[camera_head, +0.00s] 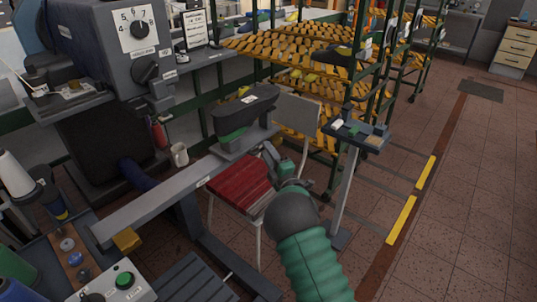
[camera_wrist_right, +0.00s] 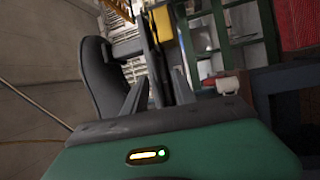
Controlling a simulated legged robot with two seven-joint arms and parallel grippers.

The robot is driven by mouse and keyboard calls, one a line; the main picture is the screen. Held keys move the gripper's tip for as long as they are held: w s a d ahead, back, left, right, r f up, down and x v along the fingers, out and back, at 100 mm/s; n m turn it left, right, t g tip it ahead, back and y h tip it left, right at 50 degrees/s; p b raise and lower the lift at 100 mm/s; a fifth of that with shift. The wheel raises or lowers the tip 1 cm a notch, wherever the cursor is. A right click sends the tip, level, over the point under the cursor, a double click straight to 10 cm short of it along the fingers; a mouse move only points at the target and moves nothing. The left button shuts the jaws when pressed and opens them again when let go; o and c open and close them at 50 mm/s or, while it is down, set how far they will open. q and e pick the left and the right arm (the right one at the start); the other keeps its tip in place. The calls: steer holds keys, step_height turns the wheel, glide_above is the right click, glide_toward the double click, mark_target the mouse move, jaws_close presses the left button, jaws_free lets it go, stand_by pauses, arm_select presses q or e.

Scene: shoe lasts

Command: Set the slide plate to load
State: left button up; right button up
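The long grey slide rail (camera_head: 155,195) runs from the lower left toward the middle in the head view. A dark, rounded plate-like piece (camera_head: 246,108) sits over its far end, with green beneath; I take it for the slide plate. My right gripper (camera_head: 272,155) is just right of that end, partly hidden by my own wrist. In the right wrist view its two fingers (camera_wrist_right: 158,92) are apart. A thin dark upright edge (camera_wrist_right: 155,50) shows between them; I cannot tell whether they touch it. The dark rounded piece (camera_wrist_right: 103,78) stands at the left there. My left gripper is not in view.
A red slatted seat (camera_head: 238,184) lies just below the rail's end. A post with a small tray (camera_head: 345,190) stands to the right. A control box with a green button (camera_head: 122,282) is at lower left. Open floor lies right.

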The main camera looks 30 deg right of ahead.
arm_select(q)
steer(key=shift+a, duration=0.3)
arm_select(e)
steer(key=s+f, duration=0.3)
steer(key=s, duration=1.3)
steer(key=shift+s+a, duration=0.25)
steer(key=shift+a, duration=0.2)
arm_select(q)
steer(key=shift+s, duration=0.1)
